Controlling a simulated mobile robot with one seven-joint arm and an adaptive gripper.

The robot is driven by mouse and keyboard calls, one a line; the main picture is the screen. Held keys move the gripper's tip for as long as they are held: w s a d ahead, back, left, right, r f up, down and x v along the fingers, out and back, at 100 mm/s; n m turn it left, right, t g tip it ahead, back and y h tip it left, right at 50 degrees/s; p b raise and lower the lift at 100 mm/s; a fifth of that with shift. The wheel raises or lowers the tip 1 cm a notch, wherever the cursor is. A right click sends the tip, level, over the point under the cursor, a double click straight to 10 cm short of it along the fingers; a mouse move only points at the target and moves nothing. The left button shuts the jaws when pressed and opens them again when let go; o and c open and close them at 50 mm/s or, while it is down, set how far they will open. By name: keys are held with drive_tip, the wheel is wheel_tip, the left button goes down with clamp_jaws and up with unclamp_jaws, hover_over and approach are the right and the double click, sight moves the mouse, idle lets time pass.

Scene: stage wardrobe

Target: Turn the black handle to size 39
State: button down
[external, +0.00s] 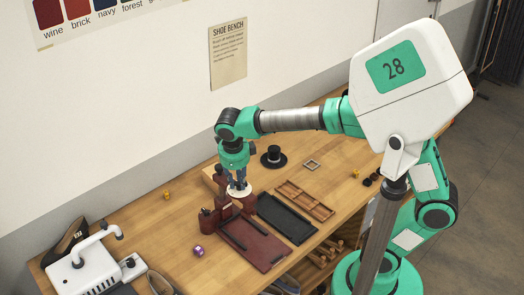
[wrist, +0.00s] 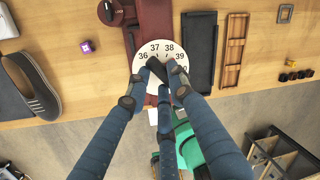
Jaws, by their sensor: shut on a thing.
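The white size dial (wrist: 143,68) sits on a dark red wooden stretcher (external: 256,243) on the bench. The fingers hide much of the handle and the lower part of the dial, so which number the handle points to cannot be told. In the external view my gripper (external: 238,188) is at the stretcher's upright end.
A black tray (external: 287,220) and a wooden compartment tray (external: 305,201) lie right of the stretcher. A small black top hat (external: 273,157) stands behind them. A purple die (external: 197,251) is on the left. A white machine (external: 95,267) and dark shoe (external: 66,241) stand at the left end.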

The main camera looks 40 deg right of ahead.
drive_tip(key=c, duration=1.5)
unclamp_jaws()
drive_tip(key=r, duration=0.4)
drive_tip(key=s+a+r, duration=0.1)
drive_tip(key=r, duration=0.3)
drive_tip(key=a+r, duration=0.1)
drive_tip(key=r, duration=0.2)
drive_tip(key=shift+s+r, duration=0.25)
drive_tip(key=shift+r, duration=0.15)
drive_tip(key=shift+d, duration=0.1)
